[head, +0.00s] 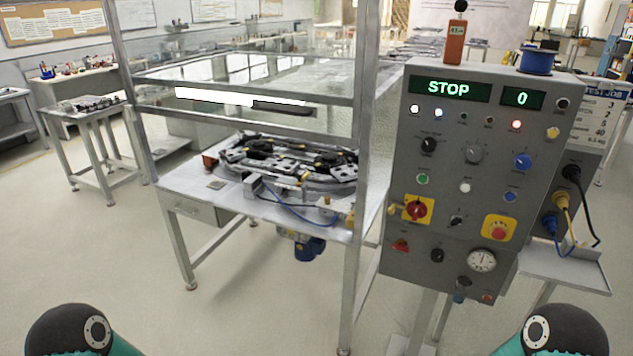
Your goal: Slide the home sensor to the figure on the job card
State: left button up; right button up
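The ring track (285,163) lies on a metal bench inside a clear-walled guard frame, left of centre. A blue cable (290,208) runs over the bench front beside it. I cannot pick out the home sensor or its scale for certain at this size. A card headed "TEST JOB" (606,92) is at the right edge, partly hidden behind the control panel. Its figures are too small and cut off to read fully. Neither gripper is in view; only rounded parts of my two arms show at the bottom corners.
The grey control panel (468,205) stands right of the bench, its displays reading "STOP" and "0". A frame post (362,180) stands between them. A small shelf (560,268) is at the panel's right. A side table (85,108) stands at left. The floor in front is clear.

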aim_at(301, 178)
jog(key=u, duration=0.15)
jog(key=i, duration=0.95)
jog(key=z, duration=0.1)
jog(key=k, duration=1.05)
jog(key=u, duration=0.6)
jog(key=i, duration=1.7)
jog(key=z, duration=0.8)
